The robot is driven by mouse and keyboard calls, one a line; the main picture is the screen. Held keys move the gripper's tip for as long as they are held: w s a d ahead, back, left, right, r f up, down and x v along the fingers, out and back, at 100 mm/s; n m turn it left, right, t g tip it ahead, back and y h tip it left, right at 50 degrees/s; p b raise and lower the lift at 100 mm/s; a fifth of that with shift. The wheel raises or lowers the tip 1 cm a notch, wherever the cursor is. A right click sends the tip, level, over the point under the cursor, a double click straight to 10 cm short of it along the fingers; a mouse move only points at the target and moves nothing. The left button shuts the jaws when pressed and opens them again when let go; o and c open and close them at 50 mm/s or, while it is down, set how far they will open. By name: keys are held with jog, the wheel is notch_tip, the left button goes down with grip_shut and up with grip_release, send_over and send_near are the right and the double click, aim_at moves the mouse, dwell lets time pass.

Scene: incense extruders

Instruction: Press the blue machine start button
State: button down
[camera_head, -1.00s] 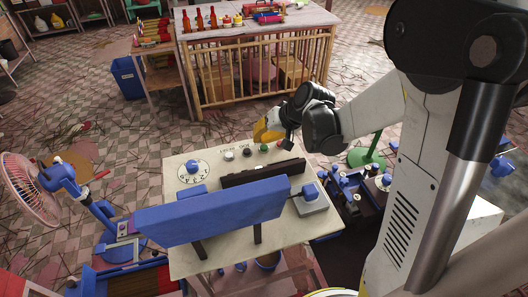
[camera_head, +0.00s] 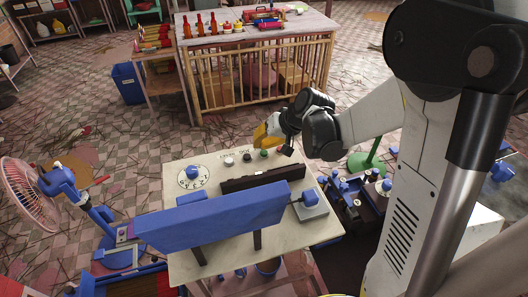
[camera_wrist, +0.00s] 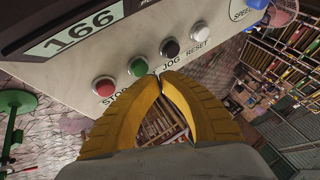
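The blue machine (camera_head: 215,213) has a pale panel with a row of buttons. The green button (camera_head: 264,153) is on that row and also shows in the wrist view (camera_wrist: 138,66), between the red STOP button (camera_wrist: 103,86) and the black JOG button (camera_wrist: 169,47). The green button's label is hidden by my fingers. My gripper (camera_head: 262,140) has yellow fingers just beyond the button row in the head view. In the wrist view the fingertips (camera_wrist: 164,75) meet, empty, and appear just beside the green button. I cannot tell whether they touch it.
A white RESET button (camera_wrist: 200,27), a display reading 166 (camera_wrist: 78,34) and a numbered dial (camera_head: 193,174) are also on the panel. A pink fan (camera_head: 30,195) stands left. A wooden bench with bottles (camera_head: 255,25) stands behind. Open floor lies between.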

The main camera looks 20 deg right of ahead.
aim_at(261, 151)
jog(key=shift+f, duration=0.1)
dwell(0.3)
jog(key=shift+f+b, duration=0.35)
jog(key=shift+b, duration=0.15)
jog(key=shift+f+b, duration=0.5)
jog(key=shift+f, duration=0.05)
dwell(0.5)
jog(key=shift+r, duration=0.1)
jog(key=shift+r+p, duration=0.7)
jog(key=shift+r, duration=0.2)
jog(key=shift+r, duration=0.1)
notch_tip(261, 151, up, 5)
jog(key=p, duration=0.3)
jog(key=shift+p, duration=0.35)
dwell(0.4)
